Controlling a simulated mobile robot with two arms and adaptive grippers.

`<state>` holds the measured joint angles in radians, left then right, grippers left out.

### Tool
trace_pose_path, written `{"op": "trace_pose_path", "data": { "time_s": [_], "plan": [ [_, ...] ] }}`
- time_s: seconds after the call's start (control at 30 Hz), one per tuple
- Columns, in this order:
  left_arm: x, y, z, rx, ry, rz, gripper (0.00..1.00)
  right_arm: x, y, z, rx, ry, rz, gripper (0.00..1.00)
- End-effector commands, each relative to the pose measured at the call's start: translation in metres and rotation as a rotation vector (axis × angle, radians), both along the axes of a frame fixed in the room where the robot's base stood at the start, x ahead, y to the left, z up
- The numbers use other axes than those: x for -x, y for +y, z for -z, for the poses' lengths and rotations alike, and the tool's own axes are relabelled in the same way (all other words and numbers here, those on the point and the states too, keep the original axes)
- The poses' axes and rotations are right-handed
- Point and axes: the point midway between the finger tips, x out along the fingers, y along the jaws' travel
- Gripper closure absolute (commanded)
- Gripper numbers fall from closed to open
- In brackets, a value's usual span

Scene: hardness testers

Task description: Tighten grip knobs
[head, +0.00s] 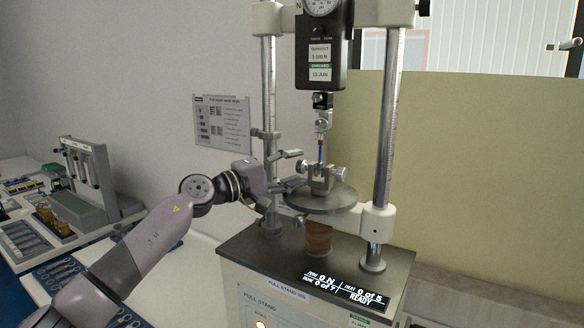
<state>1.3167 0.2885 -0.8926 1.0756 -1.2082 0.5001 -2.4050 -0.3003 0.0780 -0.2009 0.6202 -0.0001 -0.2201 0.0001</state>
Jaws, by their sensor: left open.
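The pull stand's lower grip (321,184) is a small metal clamp on a round grey plate (335,206). A silver knob (303,167) shows on its left side and another knob (341,173) on its right. A thin blue and red specimen (320,150) runs upright from the clamp to the metal fitting (322,124) under the black force gauge (320,52). My left gripper (298,169) is open, with its fingers pointing right at the left knob. I cannot tell whether they touch it. My right gripper is out of view.
Two steel columns (387,130) flank the clamp. The stand's display (342,289) reads 0 N and READY. An instruction sheet (222,124) is by the left column. A bench with a grey device (82,180) and trays (28,240) is at left.

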Motion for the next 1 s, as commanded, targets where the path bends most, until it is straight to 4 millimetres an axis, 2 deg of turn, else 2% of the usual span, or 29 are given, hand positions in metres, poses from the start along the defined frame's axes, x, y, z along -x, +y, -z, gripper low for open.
{"op": "trace_pose_path", "data": {
  "time_s": [0.07,0.73,1.0],
  "plan": [
    [0.0002,0.0000,-0.0001,0.000,0.000,0.000,0.54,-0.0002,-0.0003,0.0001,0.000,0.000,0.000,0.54],
    [0.0003,0.0001,0.0001,0.000,0.000,0.001,0.98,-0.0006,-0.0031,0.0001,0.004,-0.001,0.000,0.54],
    [0.0003,0.0003,-0.0023,-0.012,0.014,0.000,1.00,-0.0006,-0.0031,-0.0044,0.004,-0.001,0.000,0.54]
  ]
}}
